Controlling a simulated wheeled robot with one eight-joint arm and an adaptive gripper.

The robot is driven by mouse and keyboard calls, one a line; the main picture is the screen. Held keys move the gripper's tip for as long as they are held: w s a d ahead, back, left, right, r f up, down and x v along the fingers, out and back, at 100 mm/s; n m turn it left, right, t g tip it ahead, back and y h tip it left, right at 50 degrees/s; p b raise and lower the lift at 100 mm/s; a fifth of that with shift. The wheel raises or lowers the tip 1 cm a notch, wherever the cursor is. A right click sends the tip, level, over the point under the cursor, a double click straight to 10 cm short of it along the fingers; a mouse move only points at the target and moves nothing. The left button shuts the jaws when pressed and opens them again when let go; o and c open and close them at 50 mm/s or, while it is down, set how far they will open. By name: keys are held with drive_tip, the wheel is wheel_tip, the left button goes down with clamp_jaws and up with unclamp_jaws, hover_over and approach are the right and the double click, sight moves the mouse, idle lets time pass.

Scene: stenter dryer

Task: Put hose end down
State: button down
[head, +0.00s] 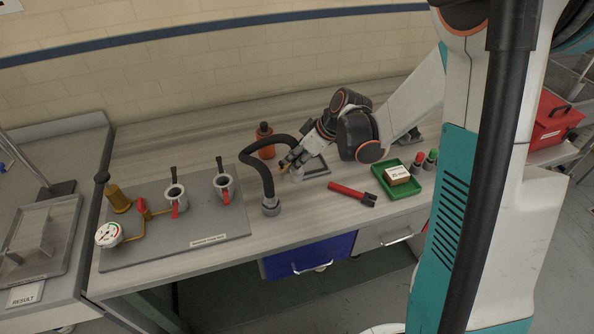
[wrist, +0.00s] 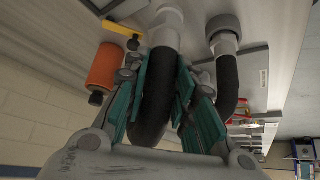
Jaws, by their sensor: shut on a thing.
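A black hose (head: 251,157) arches over the bench. One end has a grey fitting (head: 271,206) standing at the front of the bench. The other end has a pale fitting (head: 297,175) beside a dark square frame (head: 316,166). My gripper (head: 291,160) is shut on the hose just behind this pale fitting. In the wrist view, the teal fingers (wrist: 164,72) close around the hose, and the pale fitting (wrist: 166,32) points away past the fingertips. I cannot tell whether this fitting touches the bench.
An orange bottle (head: 265,141) stands behind the hose. A red-handled tool (head: 352,194) lies to the right, near a green tray (head: 399,182) holding a labelled box. A grey plate with valves and a gauge (head: 109,235) fills the left. Bare bench lies in front of my gripper.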

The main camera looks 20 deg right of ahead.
drive_tip(key=shift+f+b, duration=0.55)
drive_tip(key=shift+f, duration=1.75)
drive_tip(key=shift+f, duration=0.1)
drive_tip(key=shift+f, duration=0.15)
drive_tip(key=c, duration=1.3)
unclamp_jaws()
drive_tip(key=shift+c, duration=0.2)
drive_tip(key=shift+s+d+r, duration=0.1)
drive_tip(key=shift+d+r, duration=0.05)
drive_tip(key=shift+r, duration=0.45)
drive_tip(key=p+v, duration=0.2)
drive_tip(key=v, duration=0.9)
drive_tip(key=shift+s+p, duration=0.15)
drive_tip(key=shift+p, duration=0.25)
